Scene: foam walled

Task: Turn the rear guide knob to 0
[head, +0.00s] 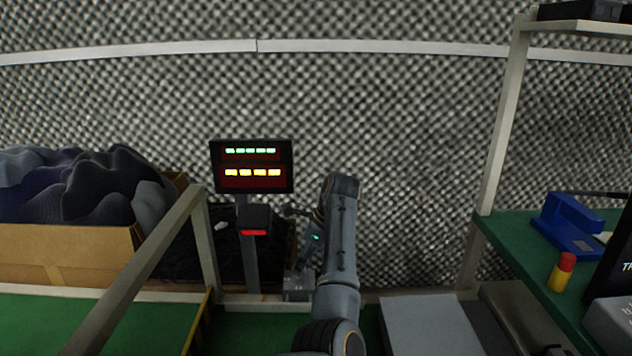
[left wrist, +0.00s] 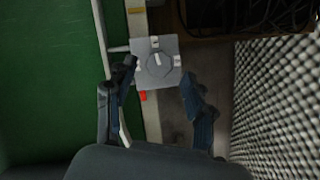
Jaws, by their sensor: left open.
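A grey box (head: 298,287) sits low on the frame rail behind the green belt. In the left wrist view its light grey top plate (left wrist: 143,78) carries a round knob (left wrist: 158,63) with a pale pointer bar and small marks around it. I cannot read the marks. My left gripper (head: 303,262) reaches down over the box in the head view, partly hidden by my arm. In the left wrist view the open gripper (left wrist: 160,73) has one finger on each side of the plate, with nothing between them held. My right gripper is not in view.
A display post (head: 250,240) with a lit screen (head: 252,165) stands left of the box. A metal rail (head: 140,265) slopes along the left. A carton (head: 75,250) of dark foam is behind it. A green bench (head: 500,235) with a blue tool stands right.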

